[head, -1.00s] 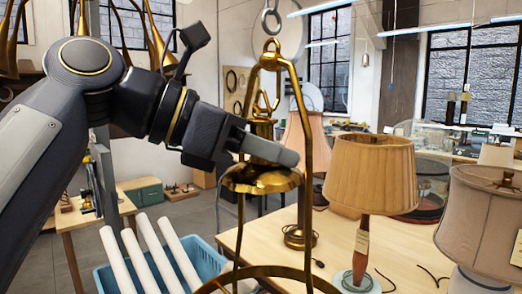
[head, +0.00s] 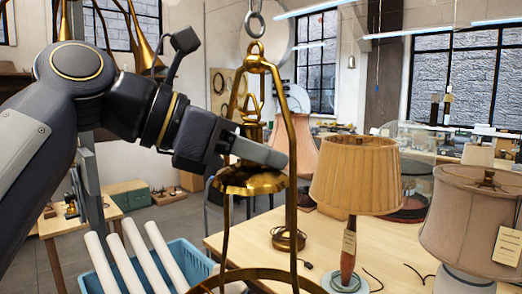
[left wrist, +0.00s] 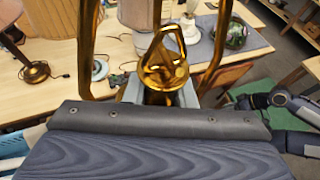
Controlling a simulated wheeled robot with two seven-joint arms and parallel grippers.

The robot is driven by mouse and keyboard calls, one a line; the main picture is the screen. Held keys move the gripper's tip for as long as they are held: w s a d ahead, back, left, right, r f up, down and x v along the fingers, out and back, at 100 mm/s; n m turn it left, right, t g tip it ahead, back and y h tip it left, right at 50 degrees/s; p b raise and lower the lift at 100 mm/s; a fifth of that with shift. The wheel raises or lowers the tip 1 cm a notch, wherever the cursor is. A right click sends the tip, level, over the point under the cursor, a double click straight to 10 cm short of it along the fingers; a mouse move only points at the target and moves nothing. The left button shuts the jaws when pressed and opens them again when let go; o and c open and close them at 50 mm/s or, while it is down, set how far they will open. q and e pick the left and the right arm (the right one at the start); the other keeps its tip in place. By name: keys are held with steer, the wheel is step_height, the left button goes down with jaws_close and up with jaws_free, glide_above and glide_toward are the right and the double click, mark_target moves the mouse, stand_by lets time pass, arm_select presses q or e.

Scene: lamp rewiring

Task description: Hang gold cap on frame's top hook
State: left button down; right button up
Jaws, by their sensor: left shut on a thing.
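The gold cap (head: 250,182) has a fluted flared skirt, a narrow neck and a triangular loop on top. My left gripper (head: 265,152) is shut on its neck and holds it upright inside the brass frame (head: 300,165). The cap's loop (left wrist: 168,42) rises above my fingers in the left wrist view. In the head view, the loop's tip is below the top of the frame (head: 255,62), with a gap between them. I cannot make out the hook under the frame's top. My right gripper is not identifiable in these views.
The frame hangs by its top ring near a metal ring (head: 254,25). A pleated orange lamp (head: 356,175) and a beige lamp (head: 470,215) stand on the wooden table (head: 330,240). A blue crate (head: 190,262) with white tubes is below left.

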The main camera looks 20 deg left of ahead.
arm_select(q)
steer(key=shift+f, duration=0.2)
steer(key=shift+w+d+f+b, duration=0.1)
steer(key=shift+f+b, duration=0.2)
steer(key=shift+f, duration=0.2)
stand_by(0.4)
steer(key=c, duration=1.1)
jaws_free()
steer(key=v, duration=0.7)
steer(key=shift+s+a+r, duration=0.1)
steer(key=shift+s+a, duration=0.2)
stand_by(0.5)
